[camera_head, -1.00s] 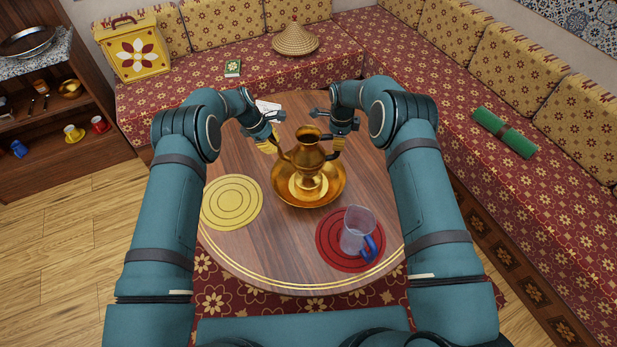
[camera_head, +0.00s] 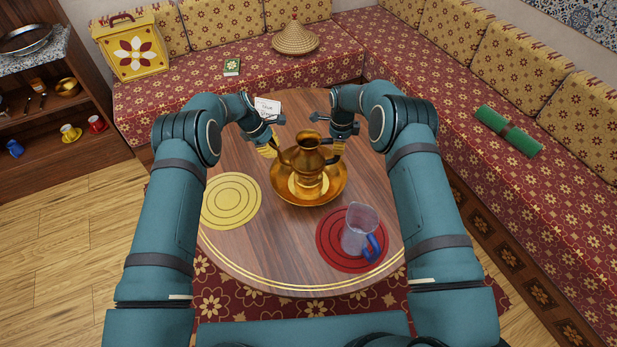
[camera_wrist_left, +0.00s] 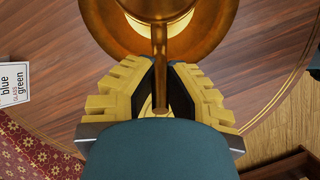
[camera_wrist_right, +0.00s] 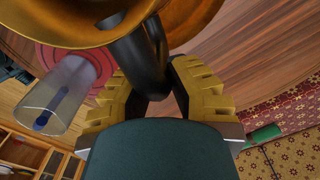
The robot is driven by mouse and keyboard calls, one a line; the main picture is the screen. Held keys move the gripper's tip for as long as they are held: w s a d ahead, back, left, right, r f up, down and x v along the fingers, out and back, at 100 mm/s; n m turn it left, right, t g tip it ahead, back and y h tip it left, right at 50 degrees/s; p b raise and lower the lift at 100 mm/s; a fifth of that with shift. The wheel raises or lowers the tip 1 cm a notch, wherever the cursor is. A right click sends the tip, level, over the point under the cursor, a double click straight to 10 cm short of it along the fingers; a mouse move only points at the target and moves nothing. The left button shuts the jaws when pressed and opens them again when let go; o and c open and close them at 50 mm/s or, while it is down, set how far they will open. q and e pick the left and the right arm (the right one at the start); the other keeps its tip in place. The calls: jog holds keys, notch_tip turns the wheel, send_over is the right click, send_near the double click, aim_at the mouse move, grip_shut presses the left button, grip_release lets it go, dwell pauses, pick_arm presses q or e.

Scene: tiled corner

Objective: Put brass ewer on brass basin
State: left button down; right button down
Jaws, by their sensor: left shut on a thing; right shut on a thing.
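The brass ewer (camera_head: 309,160) is upright at the middle of the table, over the brass basin (camera_head: 335,190). In the head view its foot appears inside the basin, over the yellow centre; whether it touches the bottom I cannot tell. My left gripper (camera_head: 273,148) is shut on the ewer's spout side; in the left wrist view the jaws (camera_wrist_left: 160,95) close around the thin brass spout. My right gripper (camera_head: 338,146) is shut on the ewer's dark handle (camera_wrist_right: 140,55), which shows between its fingers in the right wrist view.
A clear jug with a blue handle (camera_head: 358,230) stands on a red round mat (camera_head: 330,245) at the front right. A yellow round mat (camera_head: 231,201) lies empty at the left. A white card (camera_head: 267,106) with writing stands behind my left gripper.

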pick_arm(q)
jog(key=shift+d+f, duration=0.2)
jog(key=shift+d, duration=0.15)
pick_arm(e)
jog(key=shift+a+f, duration=0.25)
jog(key=shift+a, duration=0.15)
pick_arm(q)
jog(key=c, duration=1.3)
grip_release()
pick_arm(e)
jog(key=c, duration=1.2)
grip_release()
pick_arm(q)
jog(key=shift+o, duration=0.8)
jog(key=shift+a, duration=0.1)
pick_arm(e)
jog(key=shift+o, duration=0.9)
jog(key=shift+d, duration=0.1)
pick_arm(q)
jog(key=shift+a, duration=0.1)
pick_arm(e)
jog(key=shift+d, duration=0.1)
jog(key=shift+d, duration=0.15)
notch_tip(320, 180, up, 12)
jog(key=shift+r, duration=0.1)
pick_arm(q)
jog(key=v, duration=1.2)
pick_arm(e)
jog(key=shift+s, duration=0.1)
